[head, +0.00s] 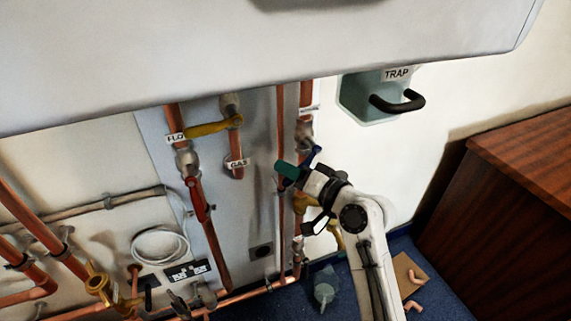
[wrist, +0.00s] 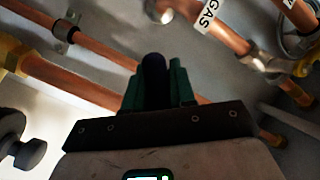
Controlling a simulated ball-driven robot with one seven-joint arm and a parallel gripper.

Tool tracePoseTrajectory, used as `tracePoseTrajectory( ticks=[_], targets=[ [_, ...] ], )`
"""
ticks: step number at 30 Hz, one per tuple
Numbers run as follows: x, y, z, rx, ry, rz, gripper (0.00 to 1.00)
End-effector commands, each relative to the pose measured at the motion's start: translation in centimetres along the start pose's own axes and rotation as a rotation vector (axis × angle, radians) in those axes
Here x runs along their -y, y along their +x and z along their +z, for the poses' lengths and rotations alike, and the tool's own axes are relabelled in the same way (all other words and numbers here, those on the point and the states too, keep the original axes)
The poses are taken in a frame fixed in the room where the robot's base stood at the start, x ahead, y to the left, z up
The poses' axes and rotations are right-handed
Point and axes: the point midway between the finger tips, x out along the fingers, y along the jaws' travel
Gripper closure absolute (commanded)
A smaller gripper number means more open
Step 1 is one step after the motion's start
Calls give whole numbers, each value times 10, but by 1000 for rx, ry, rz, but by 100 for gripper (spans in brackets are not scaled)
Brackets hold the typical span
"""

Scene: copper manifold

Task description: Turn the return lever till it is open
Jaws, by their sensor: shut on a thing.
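The return lever (head: 313,155) is dark blue and sits on the right-hand copper pipe, below a label that is partly cut off in the head view. Only a short piece of it shows there beside my gripper (head: 287,171), which hides the rest. In the wrist view the dark lever end (wrist: 154,70) stands between the green fingertips of my gripper (wrist: 155,88), which are shut on it. The lever slants in the head view; its exact angle to the pipe is hard to tell.
A red lever (head: 197,198) lies along the flow pipe, and a yellow lever (head: 208,128) crosses near the gas pipe. A white casing (head: 230,55) hangs above. A trap box (head: 366,97) with a black handle is at right. A wooden cabinet (head: 500,230) stands further right.

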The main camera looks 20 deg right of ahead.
Motion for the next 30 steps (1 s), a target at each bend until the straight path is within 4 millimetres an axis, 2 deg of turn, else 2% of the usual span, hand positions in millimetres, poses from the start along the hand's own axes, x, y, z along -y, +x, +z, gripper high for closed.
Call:
tracePoseTrajectory(
  ticks=[18,30],
  targets=[
    [-42,-14,-7,134,-518,219,100],
    [-57,-21,-15,190,-745,313,100]
  ],
)
